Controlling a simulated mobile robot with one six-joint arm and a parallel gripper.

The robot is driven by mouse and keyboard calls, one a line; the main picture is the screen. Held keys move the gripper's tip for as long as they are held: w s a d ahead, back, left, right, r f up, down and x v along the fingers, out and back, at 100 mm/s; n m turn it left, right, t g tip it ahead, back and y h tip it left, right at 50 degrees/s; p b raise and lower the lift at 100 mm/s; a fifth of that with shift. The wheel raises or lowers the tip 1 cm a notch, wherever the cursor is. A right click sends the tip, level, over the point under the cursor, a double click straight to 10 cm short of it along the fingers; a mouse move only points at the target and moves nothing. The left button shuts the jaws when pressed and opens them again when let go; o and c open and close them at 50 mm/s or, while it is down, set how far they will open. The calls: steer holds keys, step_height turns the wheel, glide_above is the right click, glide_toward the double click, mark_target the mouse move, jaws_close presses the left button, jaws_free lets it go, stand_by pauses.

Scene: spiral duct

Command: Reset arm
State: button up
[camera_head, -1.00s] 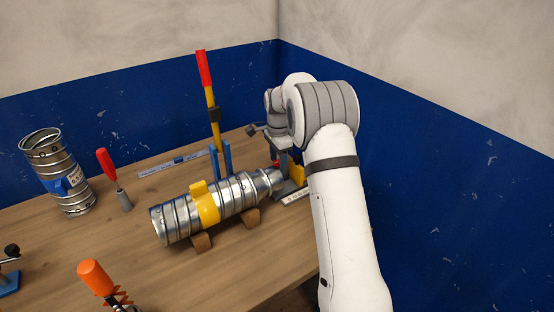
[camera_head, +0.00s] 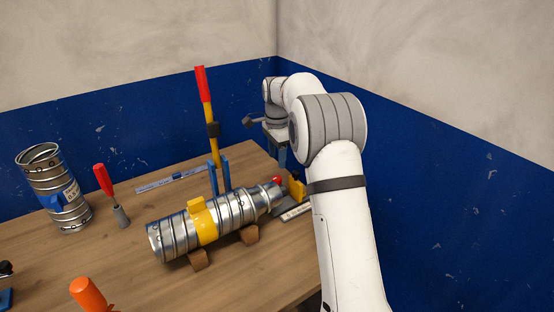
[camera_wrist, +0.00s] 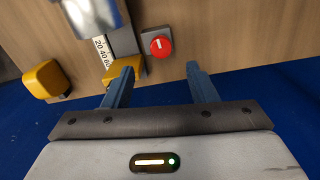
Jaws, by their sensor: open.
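My gripper (camera_wrist: 160,78) is open and empty in the wrist view, its two blue-grey fingers apart. In the head view my gripper (camera_head: 282,158) is partly hidden by my arm, above the right back part of the table. A metal spiral duct (camera_head: 218,215) with a yellow clamp (camera_head: 204,222) lies on brown blocks (camera_head: 249,234) below and left of it. The duct's end (camera_wrist: 86,14) shows at the top of the wrist view. A red button (camera_wrist: 160,46) on a grey box lies beyond the fingers, apart from them.
A yellow block (camera_wrist: 46,80) and a ruler (camera_wrist: 105,55) lie near the duct's end. A red-and-yellow tool (camera_head: 208,115) stands in a blue holder. An upright duct (camera_head: 54,188) and a red-handled tool (camera_head: 104,180) stand at left. Blue walls (camera_head: 440,180) close the corner.

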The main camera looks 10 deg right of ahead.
steer(key=s+r+n+t, duration=0.1)
steer(key=s+r+n, duration=0.3)
steer(key=s, duration=0.5)
steer(key=s+r+n, duration=0.3)
steer(key=s+r, duration=0.2)
steer(key=s, duration=0.3)
steer(key=s+f+n+t, duration=0.1)
steer(key=s+n, duration=0.3)
steer(key=s, duration=0.7)
steer(key=s+f+n+t, duration=0.1)
steer(key=s+f+n, duration=0.2)
steer(key=s, duration=0.8)
steer(key=shift+s+f+n, duration=0.35)
steer(key=shift+f+n, duration=0.05)
steer(key=shift+n, duration=0.1)
